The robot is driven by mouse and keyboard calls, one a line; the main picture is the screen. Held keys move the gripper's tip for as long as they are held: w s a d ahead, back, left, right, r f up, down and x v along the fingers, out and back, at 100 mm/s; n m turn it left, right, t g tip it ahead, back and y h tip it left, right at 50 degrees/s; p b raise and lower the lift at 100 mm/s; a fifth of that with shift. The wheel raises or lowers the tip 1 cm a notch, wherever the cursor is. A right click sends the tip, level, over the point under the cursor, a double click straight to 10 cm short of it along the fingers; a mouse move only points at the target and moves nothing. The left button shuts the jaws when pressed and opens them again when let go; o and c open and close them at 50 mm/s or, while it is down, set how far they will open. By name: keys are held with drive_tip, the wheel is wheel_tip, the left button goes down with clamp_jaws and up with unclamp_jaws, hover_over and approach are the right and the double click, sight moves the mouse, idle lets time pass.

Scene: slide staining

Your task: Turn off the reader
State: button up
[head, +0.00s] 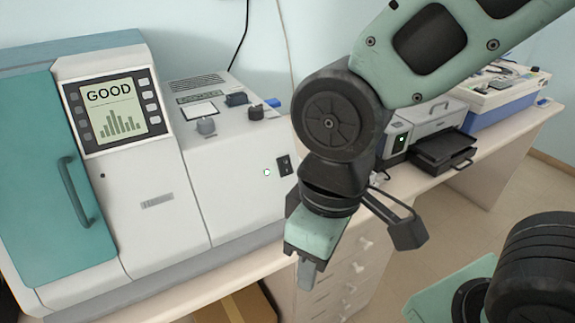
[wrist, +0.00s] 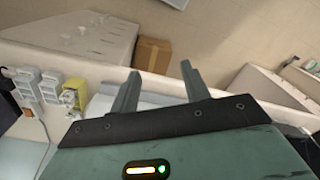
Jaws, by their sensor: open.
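The reader (head: 150,190) is a white and teal machine on the bench at the left of the head view. Its screen (head: 112,110) is lit and reads GOOD above a bar graph. My gripper (head: 307,272) hangs pointing down, just right of and below the switch, in front of the bench and apart from the reader. In the wrist view my gripper (wrist: 160,84) shows two spread fingers with nothing between them. I cannot make out the switch in the wrist view.
Bench drawers (head: 340,275) stand behind and below my gripper. Another machine with a black tray (head: 440,150) and a blue-white unit (head: 495,98) stand farther right on the bench. The wrist view shows a cardboard box (wrist: 153,55) and a yellow item (wrist: 74,96). Open floor lies at the right.

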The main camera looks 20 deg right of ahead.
drive_tip(key=shift+w, duration=0.1)
drive_tip(key=c, duration=0.5)
drive_tip(key=w+r+n, duration=0.1)
drive_tip(key=w+n, duration=0.1)
drive_tip(key=w, duration=0.1)
drive_tip(key=w+d+r+n, duration=0.1)
drive_tip(key=w+r+n, duration=0.1)
drive_tip(key=w, duration=0.1)
drive_tip(key=w+r+n+t+p, duration=0.1)
drive_tip(key=w, duration=0.2)
drive_tip(key=shift+w+d+r+n, duration=0.25)
drive_tip(key=shift+w+n, duration=0.1)
drive_tip(key=shift+n, duration=0.05)
clamp_jaws()
drive_tip(key=w+d+r+n+t, duration=0.1)
drive_tip(key=w+d+r+n, duration=0.3)
drive_tip(key=w, duration=0.5)
drive_tip(key=shift+d+r+n+t+p, duration=0.2)
drive_tip(key=shift+d+n+t+p, duration=0.15)
drive_tip(key=shift+d+n, duration=0.55)
drive_tip(key=shift+w+a, duration=0.1)
drive_tip(key=shift+a, duration=0.05)
